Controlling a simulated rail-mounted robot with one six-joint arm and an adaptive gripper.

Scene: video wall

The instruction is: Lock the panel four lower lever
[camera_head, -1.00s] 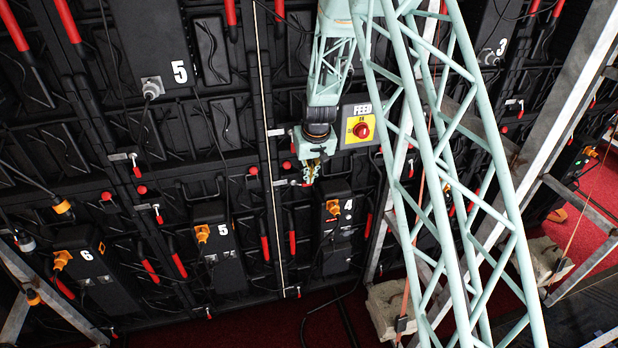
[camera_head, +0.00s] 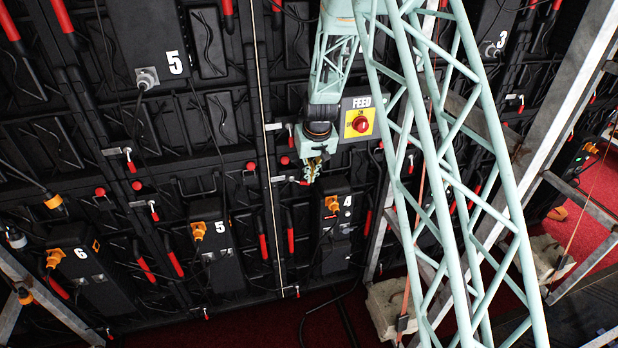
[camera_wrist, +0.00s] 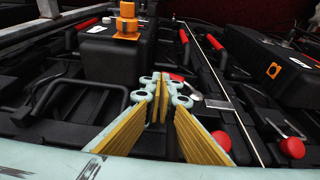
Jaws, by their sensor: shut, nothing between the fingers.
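The panel four box (camera_head: 335,235) is black, with a white number 4 and an orange plug, below my gripper in the head view. It also shows at the top of the wrist view (camera_wrist: 112,58). My gripper (camera_head: 309,179) is shut and empty, pointing down just above this box. In the wrist view its fingertips (camera_wrist: 160,84) meet beside a small red-handled lever (camera_wrist: 178,78) with a silver round base. The lever lies just right of and beyond the tips. I cannot tell whether they touch. The fingers partly hide the lever area in the head view.
A yellow FEED switch plate (camera_head: 359,123) with a red knob is right of my wrist. Panel five's box (camera_head: 215,245) stands to the left. Red knobs (camera_wrist: 292,147) stick out near my fingers. A thin vertical cable (camera_head: 270,190) runs left of my gripper.

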